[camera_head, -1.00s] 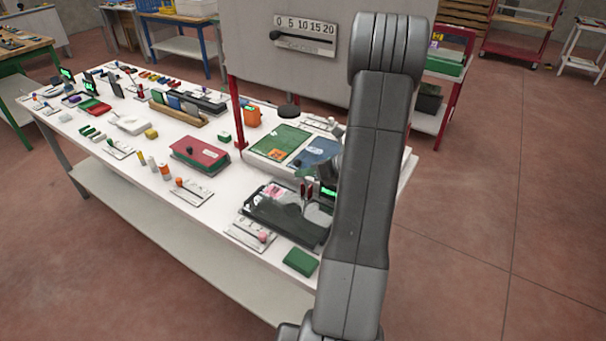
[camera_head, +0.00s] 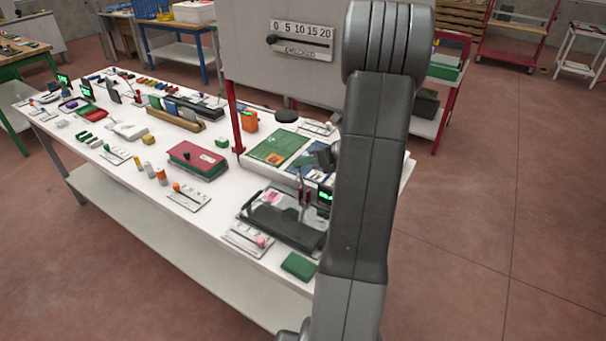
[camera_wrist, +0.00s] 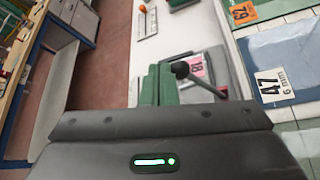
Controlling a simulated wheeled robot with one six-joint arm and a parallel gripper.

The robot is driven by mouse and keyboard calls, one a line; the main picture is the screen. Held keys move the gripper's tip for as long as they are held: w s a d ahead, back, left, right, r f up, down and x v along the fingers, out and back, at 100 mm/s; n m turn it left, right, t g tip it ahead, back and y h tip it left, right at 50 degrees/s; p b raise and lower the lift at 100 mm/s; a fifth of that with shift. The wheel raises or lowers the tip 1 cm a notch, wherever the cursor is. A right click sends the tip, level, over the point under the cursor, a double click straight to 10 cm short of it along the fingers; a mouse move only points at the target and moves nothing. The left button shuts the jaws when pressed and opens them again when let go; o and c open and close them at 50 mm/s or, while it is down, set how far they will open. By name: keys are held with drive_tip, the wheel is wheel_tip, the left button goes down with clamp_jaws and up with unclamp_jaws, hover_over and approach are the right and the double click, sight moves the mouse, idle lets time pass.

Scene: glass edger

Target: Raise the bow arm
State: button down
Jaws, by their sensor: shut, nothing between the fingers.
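In the head view, a black frame-like fixture (camera_head: 249,210) lies near the bench's front right end, with clear glass and a pink tag on it. A dark bar (camera_head: 275,219) crosses its front side and may be the bow arm; its height is hard to tell. My gripper (camera_head: 305,197) is shut and empty over the right part of the fixture, partly hidden by my arm. I cannot tell whether anything touches.
Green and blue panes (camera_head: 278,145) lie on a pale tray behind the fixture. A green block (camera_head: 299,265) sits at the front edge. A red-and-green stack (camera_head: 197,158) and a slider plate (camera_head: 188,196) lie to the left. A large hanging panel (camera_head: 245,60) stands behind.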

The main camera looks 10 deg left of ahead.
wheel_tip(320, 180, up, 5)
drive_tip(key=shift+f, duration=0.15)
idle(0.3)
wheel_tip(320, 180, down, 10)
drive_tip(key=shift+p, duration=0.45)
drive_tip(key=shift+s, duration=0.1)
